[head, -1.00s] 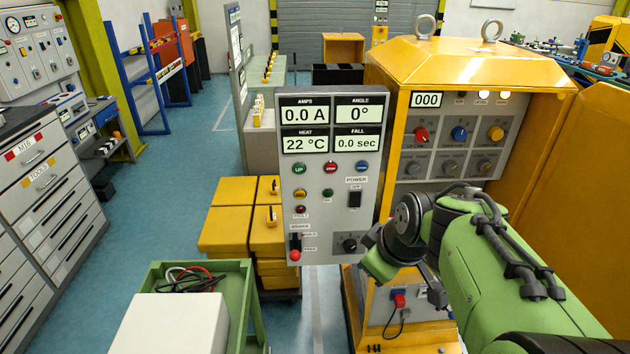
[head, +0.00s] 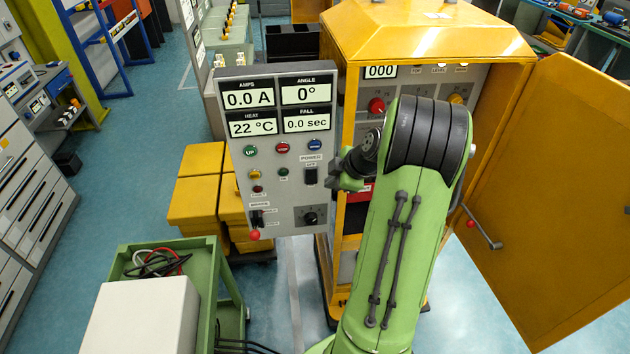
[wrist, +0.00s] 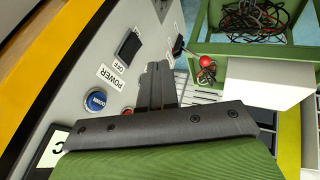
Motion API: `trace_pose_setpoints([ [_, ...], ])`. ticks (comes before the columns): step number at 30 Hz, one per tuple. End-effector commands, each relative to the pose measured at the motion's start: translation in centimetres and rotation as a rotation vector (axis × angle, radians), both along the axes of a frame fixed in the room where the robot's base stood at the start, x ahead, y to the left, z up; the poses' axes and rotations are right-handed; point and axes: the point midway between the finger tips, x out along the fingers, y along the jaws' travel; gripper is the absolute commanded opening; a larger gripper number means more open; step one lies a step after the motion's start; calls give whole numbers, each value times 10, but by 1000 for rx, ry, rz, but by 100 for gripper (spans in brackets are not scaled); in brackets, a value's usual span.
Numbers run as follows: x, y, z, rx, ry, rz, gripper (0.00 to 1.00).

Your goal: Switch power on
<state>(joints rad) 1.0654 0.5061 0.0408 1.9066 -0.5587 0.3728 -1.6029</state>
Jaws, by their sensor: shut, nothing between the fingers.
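The grey control panel (head: 278,150) stands ahead with four displays reading 0.0 A, 0°, 22 °C and 0.0 sec. Its black POWER rocker switch (head: 311,177) is on the right side under the POWER label. In the wrist view the switch (wrist: 129,46) is up and left of my fingers, with an OFF label beside it. My gripper (head: 336,182) is at the panel's right edge, just right of the switch. In the wrist view my gripper (wrist: 160,75) has its dark fingers together and empty. I see no contact with the switch.
A red-knobbed brake lever (head: 255,234) and a black dial (head: 311,217) are low on the panel. A blue DOWN button (wrist: 96,102) is near my fingers. The yellow cabinet (head: 420,35) stands behind, its door open. A green cart (head: 215,280) is at lower left.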

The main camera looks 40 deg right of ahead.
Motion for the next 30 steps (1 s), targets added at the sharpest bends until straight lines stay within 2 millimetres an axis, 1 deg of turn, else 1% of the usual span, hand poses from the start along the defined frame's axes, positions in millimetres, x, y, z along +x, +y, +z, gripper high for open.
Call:
trace_pose_setpoints([
  [3,15,3,-21,5,3,5,0],
  [11,47,6,-68,4,3,3,0],
  [15,68,-9,-69,0,-1,1,0],
  [18,76,-15,-71,0,0,0,0],
  [21,80,-17,-72,1,1,0,0],
  [30,80,-18,-74,1,1,0,0],
])
